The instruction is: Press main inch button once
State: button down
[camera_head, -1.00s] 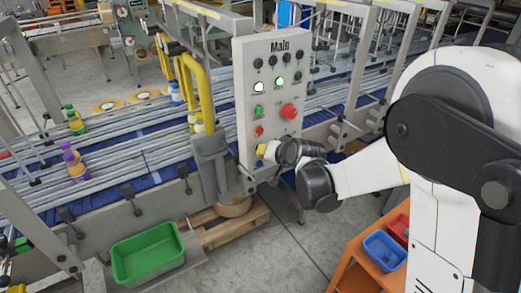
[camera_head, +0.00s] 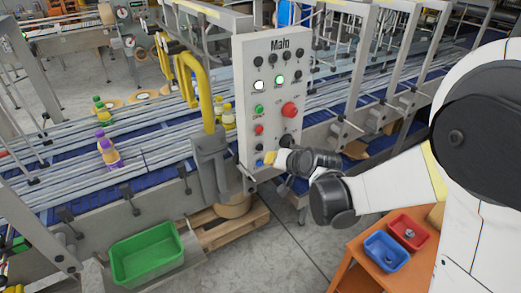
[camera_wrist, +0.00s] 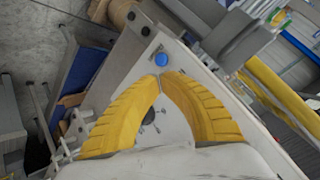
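The grey control panel (camera_head: 243,100) marked "Main" stands upright beside the conveyor. Its left column holds a green button (camera_head: 259,110), a red button (camera_head: 258,129), a black button (camera_head: 259,147) and a blue button (camera_head: 259,162); the smaller labels are too small to read. My gripper (camera_head: 268,157) is at the panel's lower part, just right of the blue button. In the wrist view, the yellow fingertips (camera_wrist: 162,76) meet with nothing between them, close beside the blue button (camera_wrist: 161,59). Contact with the panel cannot be told.
A large red knob (camera_head: 289,109) sits on the panel's right side. A lit white lamp (camera_head: 258,86) and green lamp (camera_head: 279,79) are above. A yellow-handled post (camera_head: 209,155) stands left of the panel. A green bin (camera_head: 147,257) and an orange cart (camera_head: 368,270) are below.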

jog(key=shift+s+d, duration=0.6)
jog(key=shift+s, duration=0.25)
jog(key=s+d+f+h+b, duration=0.1)
jog(key=s+d+f+b, duration=0.4)
jog(key=s+f+b, duration=0.2)
jog(key=s+d+f+n+g+h+b, duration=0.1)
jog(key=s+d+f+h+b, duration=0.1)
jog(key=s+d+f+b, duration=0.4)
jog(key=s+d+f+g+h+b, duration=0.1)
jog(key=s+d+f+h+b, duration=0.1)
jog(key=s+d+f+b, duration=0.3)
jog(key=s+f+b, duration=0.3)
jog(key=s+b, duration=0.4)
jog(key=b, duration=0.4)
jog(key=shift+s+d+n, duration=0.3)
jog(key=shift+s, duration=0.1)
